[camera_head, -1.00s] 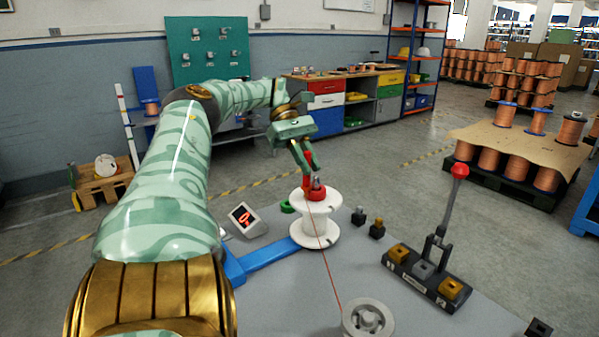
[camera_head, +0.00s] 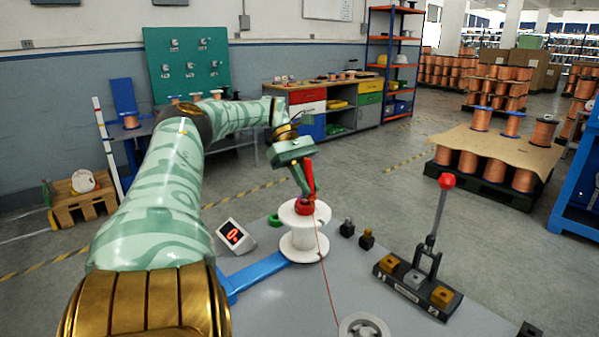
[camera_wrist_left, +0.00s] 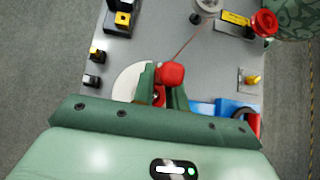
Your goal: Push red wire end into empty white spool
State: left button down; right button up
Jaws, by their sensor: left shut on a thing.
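The white spool (camera_head: 303,245) stands upright on the grey bench at the end of a blue arm (camera_head: 262,272). My left gripper (camera_head: 307,196) is over its top, shut on the red wire end (camera_wrist_left: 170,74). The fingers and red parts overlap the spool's top flange, so I cannot tell whether the end is inside it. The thin red wire (camera_head: 325,265) runs from there towards a pale pulley (camera_head: 364,328) at the near edge. In the left wrist view, the spool (camera_wrist_left: 130,80) is partly hidden behind the fingers. My right gripper is not in view.
A lever with a red knob (camera_head: 447,181) stands on a button base to the right. Small dark blocks (camera_head: 366,239) sit right of the spool.

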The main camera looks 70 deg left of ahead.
pick_arm(q)
jog(key=shift+s+d+r, duration=0.15)
jog(key=shift+d+r, duration=0.1)
jog(key=shift+r, duration=0.1)
jog(key=shift+s+r, duration=0.1)
jog(key=shift+s, duration=0.1)
jog(key=shift+a, duration=0.2)
jog(key=shift+w+d+f, duration=0.1)
jog(key=shift+f, duration=0.15)
jog(key=shift+w+d+f, duration=0.45)
jog(key=shift+w+d, duration=0.3)
jog(key=shift+d, duration=0.1)
